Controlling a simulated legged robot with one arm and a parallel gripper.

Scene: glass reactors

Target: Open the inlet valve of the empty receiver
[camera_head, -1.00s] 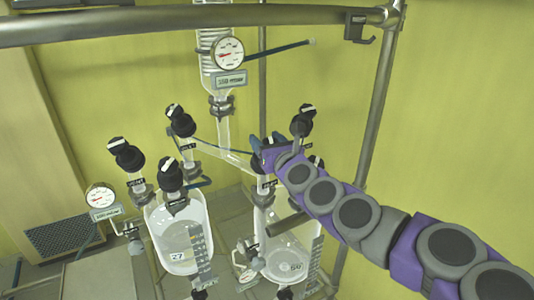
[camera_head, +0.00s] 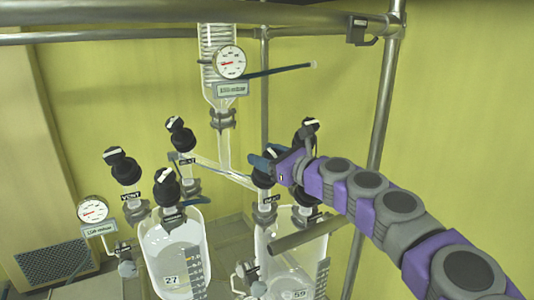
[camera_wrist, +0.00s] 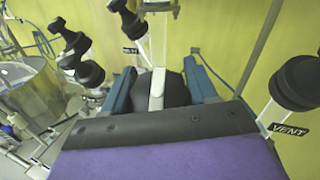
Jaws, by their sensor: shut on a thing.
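Two glass receivers stand side by side in the head view: the left vessel (camera_head: 175,250), tagged 27, and the right vessel (camera_head: 290,250), tagged 59. Their contents are hard to tell. My gripper (camera_head: 263,162) is at the black valve knob (camera_head: 264,180) above the right vessel's left neck. A small label (camera_head: 268,201) there is too blurred to read surely. In the wrist view the blue fingers of my gripper (camera_wrist: 160,88) are shut on the knob (camera_wrist: 176,92), one on each side. Its white bar (camera_wrist: 157,90) points roughly up the picture between them.
Another black knob (camera_wrist: 297,82) with a VENT label (camera_wrist: 288,130) is close on the right in the wrist view. A glass branch pipe (camera_head: 225,172) joins the necks. A metal post (camera_head: 378,130) and top bar (camera_head: 180,36) frame the rig.

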